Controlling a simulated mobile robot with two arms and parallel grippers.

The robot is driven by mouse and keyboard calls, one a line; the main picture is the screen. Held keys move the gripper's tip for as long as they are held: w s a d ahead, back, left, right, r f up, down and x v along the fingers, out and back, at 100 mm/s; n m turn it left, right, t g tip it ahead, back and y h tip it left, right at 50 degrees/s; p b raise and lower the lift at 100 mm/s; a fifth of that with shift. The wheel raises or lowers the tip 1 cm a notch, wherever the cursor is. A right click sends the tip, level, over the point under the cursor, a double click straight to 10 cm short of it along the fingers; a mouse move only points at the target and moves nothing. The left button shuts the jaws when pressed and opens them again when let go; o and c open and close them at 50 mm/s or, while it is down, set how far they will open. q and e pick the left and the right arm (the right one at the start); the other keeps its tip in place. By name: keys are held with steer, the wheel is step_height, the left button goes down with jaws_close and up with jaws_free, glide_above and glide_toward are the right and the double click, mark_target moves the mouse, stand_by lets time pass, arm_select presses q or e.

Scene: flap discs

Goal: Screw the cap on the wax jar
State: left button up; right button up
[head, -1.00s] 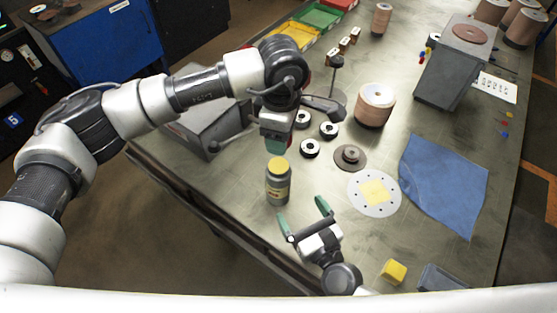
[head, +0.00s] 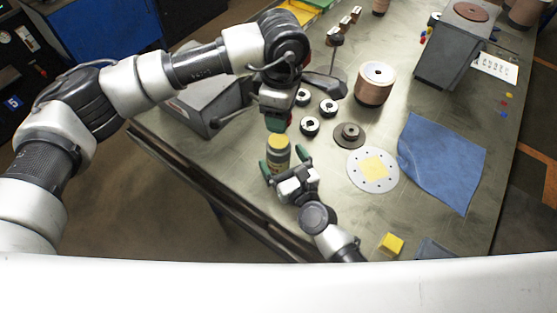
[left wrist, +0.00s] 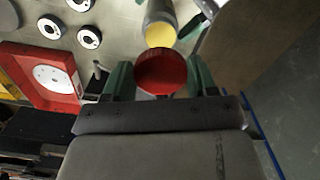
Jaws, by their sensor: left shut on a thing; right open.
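The wax jar (head: 279,157), grey-green with a pale label and yellow wax at its open top, stands upright near the table's front edge. It also shows at the top of the left wrist view (left wrist: 160,28). My left gripper (head: 276,124) is just above the jar, pointing down. In the left wrist view it is shut on the red cap (left wrist: 160,71), which is apart from the jar mouth. The cap is hidden in the head view. My right gripper (head: 284,163) is open, low at the jar, with a green finger to either side; I cannot tell whether they touch it.
Several dark rings (head: 310,125) and a flap disc (head: 349,134) lie behind and right of the jar. A white round plate (head: 357,180) and a blue cloth (head: 440,165) lie further right. A yellow block (head: 391,244) is near the front. A grey box (head: 207,100) stands left.

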mark_target(281, 141)
steer(key=shift+x, duration=1.4)
steer(key=c, duration=1.3)
arm_select(q)
steer(key=shift+f, duration=2.5)
arm_select(e)
steer(key=shift+c, duration=0.2)
arm_select(q)
steer(key=shift+f, duration=0.9)
steer(key=shift+f, duration=0.5)
